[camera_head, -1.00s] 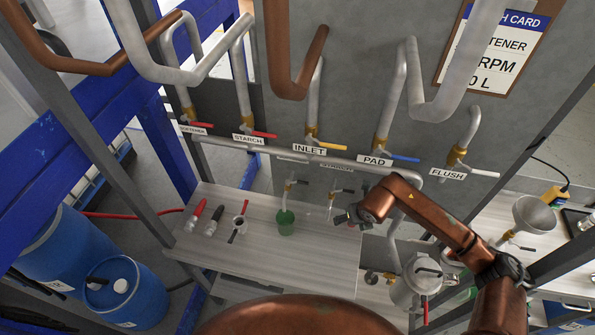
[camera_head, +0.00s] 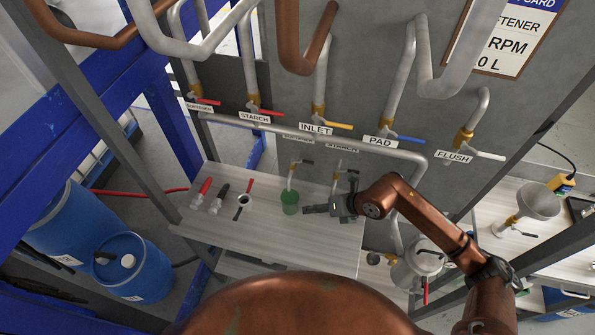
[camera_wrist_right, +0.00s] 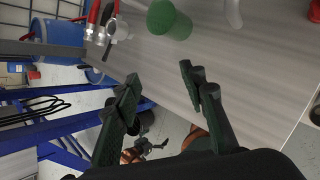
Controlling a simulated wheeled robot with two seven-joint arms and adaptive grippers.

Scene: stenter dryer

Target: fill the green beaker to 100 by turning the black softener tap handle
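The green beaker (camera_head: 290,203) stands upright on the grey wood-look bench (camera_head: 262,248). It is under the spout of the small softener tap, whose black handle (camera_head: 306,162) shows just above. I cannot read the beaker's fill level. My right gripper (camera_head: 310,209) reaches in from the right, low over the bench, with its fingertips just right of the beaker. In the right wrist view, its fingers (camera_wrist_right: 158,88) are apart with nothing between them, and the beaker (camera_wrist_right: 168,20) is beyond the tips. My left gripper is not in view.
A second small tap (camera_head: 338,176) labelled starch is just right of the softener tap. Larger labelled taps, including inlet (camera_head: 336,125), line the pipes above. A metal pot (camera_head: 425,262) stands right of the bench.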

